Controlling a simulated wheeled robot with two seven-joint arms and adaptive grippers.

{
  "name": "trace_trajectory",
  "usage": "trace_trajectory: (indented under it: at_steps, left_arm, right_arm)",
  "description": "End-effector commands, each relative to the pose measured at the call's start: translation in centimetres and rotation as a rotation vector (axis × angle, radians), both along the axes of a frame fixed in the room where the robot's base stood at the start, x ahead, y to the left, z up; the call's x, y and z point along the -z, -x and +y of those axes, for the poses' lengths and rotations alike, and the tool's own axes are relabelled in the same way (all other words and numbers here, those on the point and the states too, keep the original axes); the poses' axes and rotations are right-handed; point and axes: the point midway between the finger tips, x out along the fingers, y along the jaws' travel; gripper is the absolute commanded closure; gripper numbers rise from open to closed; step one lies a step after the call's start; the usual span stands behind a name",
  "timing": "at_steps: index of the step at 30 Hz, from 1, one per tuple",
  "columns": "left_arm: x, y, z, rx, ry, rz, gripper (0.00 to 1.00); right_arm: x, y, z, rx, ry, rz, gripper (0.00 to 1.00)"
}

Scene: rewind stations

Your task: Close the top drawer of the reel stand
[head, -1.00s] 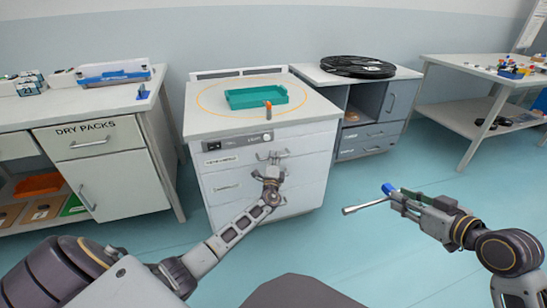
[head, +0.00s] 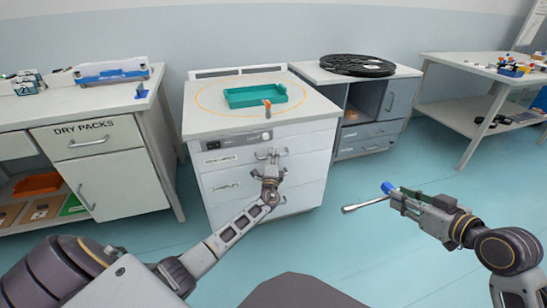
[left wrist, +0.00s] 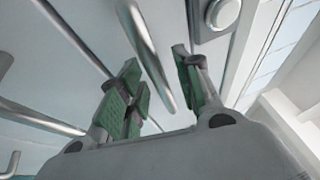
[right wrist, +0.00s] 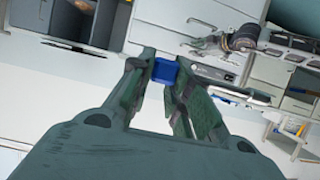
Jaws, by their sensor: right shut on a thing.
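The white drawer unit (head: 320,170) stands in the middle, with labelled drawers and a small control panel. Its top drawer (head: 222,159) looks flush or nearly so. My left gripper (head: 270,158) is in front of that drawer. In the left wrist view its fingers (left wrist: 155,90) are apart, with a bar handle (left wrist: 148,50) between or just beyond them; contact cannot be told. A grey stand (head: 386,107) to the right carries a black reel (head: 357,65); its drawers look shut. My right gripper (head: 400,200) is shut on a blue-ended metal tool (head: 366,204), whose blue end shows in the right wrist view (right wrist: 165,71).
A teal tray (head: 232,104) and an orange-topped item (head: 267,106) are on the white unit's top. A DRY PACKS bench (head: 128,180) stands left, a table (head: 470,68) with small parts right. The floor between is clear.

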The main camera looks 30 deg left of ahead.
Motion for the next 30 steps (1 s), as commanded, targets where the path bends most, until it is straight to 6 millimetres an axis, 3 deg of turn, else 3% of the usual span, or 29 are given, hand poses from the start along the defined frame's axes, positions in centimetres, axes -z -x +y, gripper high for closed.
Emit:
trace_trajectory:
  at_steps: [30]
  left_arm:
    - [1.8, 8.1, -4.1, 0.001, 0.000, 0.002, 0.66]
  right_arm:
    - [-0.1, 0.0, 0.0, 0.000, -0.001, -0.001, 1.00]
